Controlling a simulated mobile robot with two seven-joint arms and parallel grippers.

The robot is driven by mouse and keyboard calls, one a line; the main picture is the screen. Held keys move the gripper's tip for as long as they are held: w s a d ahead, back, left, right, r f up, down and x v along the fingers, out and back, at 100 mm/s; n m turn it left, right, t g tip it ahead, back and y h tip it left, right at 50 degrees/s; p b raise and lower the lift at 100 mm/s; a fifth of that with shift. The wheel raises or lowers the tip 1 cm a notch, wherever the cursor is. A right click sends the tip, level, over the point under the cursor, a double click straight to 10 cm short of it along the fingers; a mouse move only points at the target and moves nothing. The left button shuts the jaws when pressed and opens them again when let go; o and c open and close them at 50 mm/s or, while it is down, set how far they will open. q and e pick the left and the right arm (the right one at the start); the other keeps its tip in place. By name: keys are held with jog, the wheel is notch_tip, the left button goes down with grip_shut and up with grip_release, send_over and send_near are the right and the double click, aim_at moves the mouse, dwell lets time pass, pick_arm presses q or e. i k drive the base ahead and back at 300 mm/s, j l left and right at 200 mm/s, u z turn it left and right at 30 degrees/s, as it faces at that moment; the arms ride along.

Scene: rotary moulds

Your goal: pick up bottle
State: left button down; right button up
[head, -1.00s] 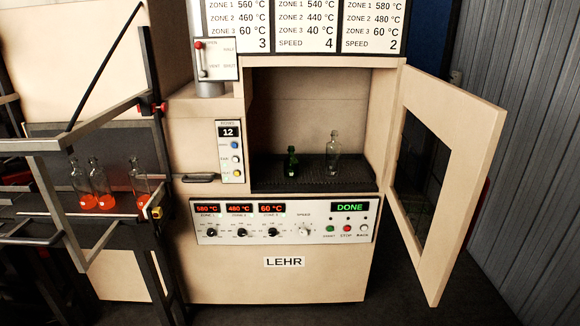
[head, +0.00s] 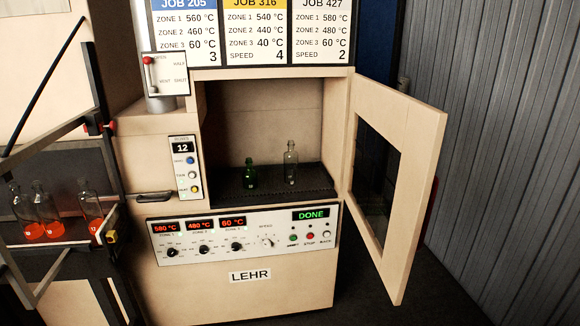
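A small green bottle (head: 250,175) stands upright on the dark mesh floor inside the open lehr chamber. A taller clear bottle (head: 290,165) stands upright to its right, apart from it. Several clear bottles with glowing orange bases, such as this one (head: 92,211), stand at the left edge behind a dark frame. Neither of my grippers shows in the head view.
The lehr door (head: 405,175) is swung open to the right. The control panel (head: 240,236) below the chamber reads DONE. A handle (head: 155,198) juts out left of the chamber. A corrugated wall (head: 500,130) bounds the right side. Dark floor (head: 400,308) is clear at lower right.

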aim_at(291, 158)
jog(key=z, duration=2.7)
jog(key=u, duration=2.55)
jog(key=i+j+u, duration=0.3)
jog(key=i+l, duration=0.05)
jog(key=i, duration=0.05)
